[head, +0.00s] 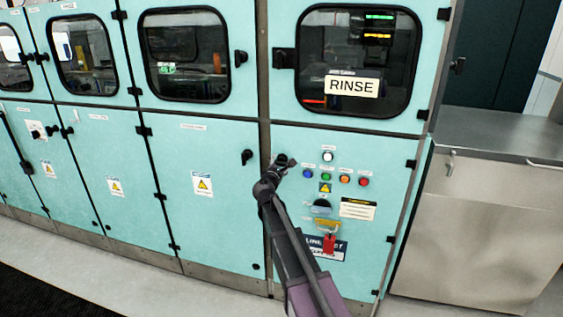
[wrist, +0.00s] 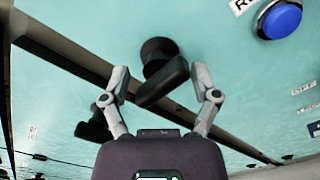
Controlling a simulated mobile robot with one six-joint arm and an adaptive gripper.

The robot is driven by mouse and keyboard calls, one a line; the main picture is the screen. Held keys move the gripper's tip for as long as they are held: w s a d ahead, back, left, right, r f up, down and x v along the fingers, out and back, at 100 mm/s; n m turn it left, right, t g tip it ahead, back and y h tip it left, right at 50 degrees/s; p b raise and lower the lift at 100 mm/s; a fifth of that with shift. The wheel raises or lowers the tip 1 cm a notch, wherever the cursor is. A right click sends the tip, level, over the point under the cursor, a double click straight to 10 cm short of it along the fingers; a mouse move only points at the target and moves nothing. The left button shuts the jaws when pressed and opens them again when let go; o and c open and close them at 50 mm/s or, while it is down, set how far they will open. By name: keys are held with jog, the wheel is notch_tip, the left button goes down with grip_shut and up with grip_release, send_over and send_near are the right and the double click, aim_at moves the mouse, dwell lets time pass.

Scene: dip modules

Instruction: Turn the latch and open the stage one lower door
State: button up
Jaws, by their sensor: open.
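My gripper (wrist: 160,84) is open at the left edge of the rightmost turquoise lower door (head: 394,205), which carries buttons. In the wrist view a black latch handle (wrist: 162,82) on a round base lies slantwise between the two fingertips. The right fingertip is close to it; I cannot tell whether they touch. In the head view my gripper (head: 283,163) mostly hides this latch. A second black latch (head: 247,157) is on the lower door to the left (head: 205,225); it also shows in the wrist view (wrist: 95,125). Both lower doors look shut. No stage label is readable on them.
Windowed upper doors (head: 184,55) line the top. A steel counter (head: 480,200) stands at right. The grey floor in front is clear.

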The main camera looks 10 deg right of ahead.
jog(key=shift+x, duration=1)
grip_shut()
